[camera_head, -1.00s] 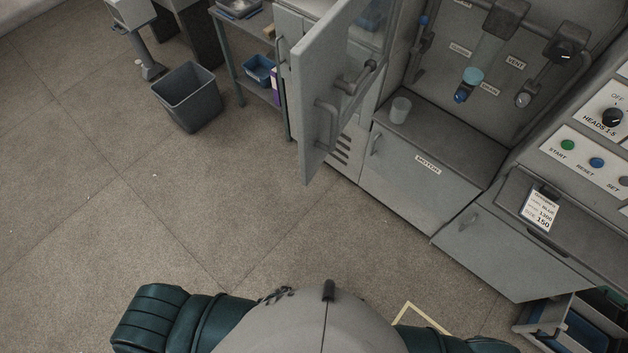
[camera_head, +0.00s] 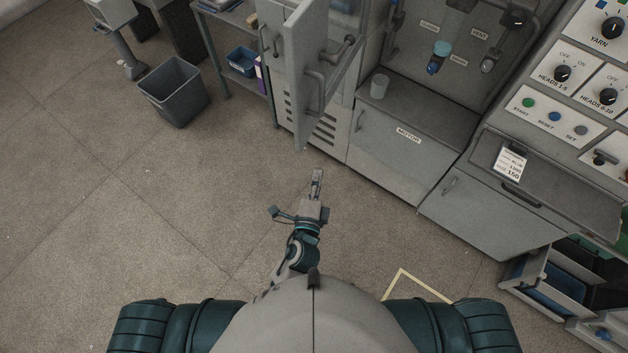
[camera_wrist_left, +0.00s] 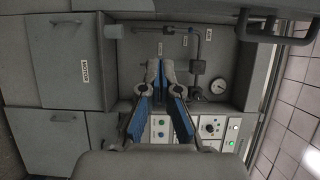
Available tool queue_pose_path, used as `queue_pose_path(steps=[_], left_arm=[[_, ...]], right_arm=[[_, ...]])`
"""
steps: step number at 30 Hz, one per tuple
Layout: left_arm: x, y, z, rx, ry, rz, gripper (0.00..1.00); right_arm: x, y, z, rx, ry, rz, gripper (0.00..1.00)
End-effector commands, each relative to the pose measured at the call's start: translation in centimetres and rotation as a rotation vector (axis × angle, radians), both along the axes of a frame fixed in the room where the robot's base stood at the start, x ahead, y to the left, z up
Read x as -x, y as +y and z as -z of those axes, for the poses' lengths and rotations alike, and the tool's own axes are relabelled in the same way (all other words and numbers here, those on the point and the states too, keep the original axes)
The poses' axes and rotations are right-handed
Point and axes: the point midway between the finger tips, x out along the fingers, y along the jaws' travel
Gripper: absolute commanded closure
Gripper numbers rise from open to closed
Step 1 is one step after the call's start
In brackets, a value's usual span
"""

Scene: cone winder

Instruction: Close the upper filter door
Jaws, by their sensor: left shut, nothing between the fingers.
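The upper filter door (camera_head: 305,72) is a grey panel in the head view. It stands swung out from the cabinet, with bar handles on it. My left gripper (camera_head: 317,174) is shut and empty, below the door's lower edge in the picture and apart from it. In the left wrist view, the left gripper's fingers (camera_wrist_left: 161,68) point at the cabinet's recess with pipes and a gauge. A dark bar handle (camera_wrist_left: 265,28) shows at the top right there; I cannot tell whether it belongs to the door. My right gripper is not in view.
The lower cabinet marked MOTOR (camera_head: 405,150) stands right of the door, with a cup (camera_head: 379,86) on its ledge. The control panel (camera_head: 560,115) is further right. A grey bin (camera_head: 174,92) and a shelf (camera_head: 237,73) stand left. The floor before the cabinet is clear.

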Motion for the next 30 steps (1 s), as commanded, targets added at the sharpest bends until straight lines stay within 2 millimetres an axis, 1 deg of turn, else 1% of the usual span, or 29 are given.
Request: queue_pose_path(steps=[1,3,7,9,12,18,30], left_arm=[[-1.2,-0.3,-0.4,0.0,-0.003,0.0,1.0],[-2.8,-0.5,-0.3,0.0,-0.003,0.0,1.0],[-5.5,-1.1,-0.2,0.0,-0.001,0.0,1.0],[-6.6,-1.0,-0.2,-0.001,0.0,-0.001,1.0],[-7.1,0.7,-0.2,-0.002,0.001,0.0,1.0],[-7.8,2.3,0.0,0.001,0.002,0.0,1.0],[-7.9,2.5,0.1,0.002,0.002,0.001,1.0]], right_arm=[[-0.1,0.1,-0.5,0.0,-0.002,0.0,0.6],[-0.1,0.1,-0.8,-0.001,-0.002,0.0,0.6],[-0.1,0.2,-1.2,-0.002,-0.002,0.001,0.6],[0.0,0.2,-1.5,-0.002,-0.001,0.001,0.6],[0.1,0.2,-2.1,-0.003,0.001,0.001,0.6],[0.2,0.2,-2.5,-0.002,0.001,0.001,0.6],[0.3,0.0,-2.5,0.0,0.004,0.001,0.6]])
